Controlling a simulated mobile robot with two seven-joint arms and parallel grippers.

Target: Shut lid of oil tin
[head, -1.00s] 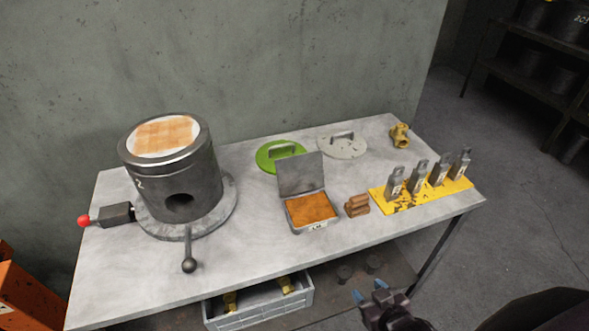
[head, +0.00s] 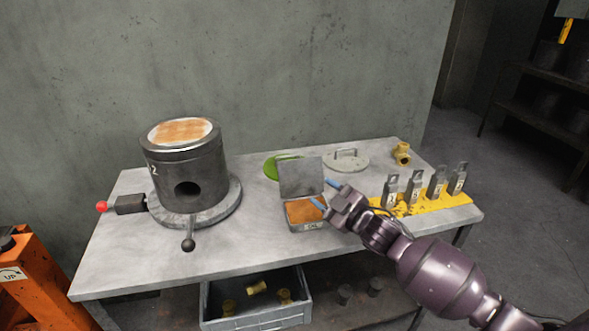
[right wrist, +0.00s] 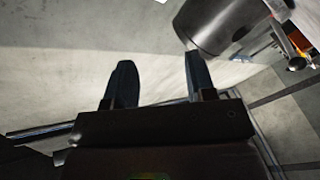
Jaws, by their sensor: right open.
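The oil tin (head: 308,226) is a small grey square tin with orange-brown contents, standing on the grey table. Its lid (head: 300,177) is hinged at the back and stands up open, leaning slightly back. My right gripper (head: 325,193) is open and empty, in front of the tin's right side in the head view, its blue fingertips pointing left. It hides part of the tin's right edge; whether it touches the tin I cannot tell. The right wrist view shows the two dark fingers (right wrist: 160,85) apart with nothing between them. My left gripper is not in view.
A dark cylinder (head: 188,172) with a ball-ended handle stands left of the tin. A green disc (head: 272,168) and a grey handled disc (head: 346,160) lie behind. A yellow rack (head: 440,201) with several metal blocks is to the right. A grey crate (head: 213,312) sits below.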

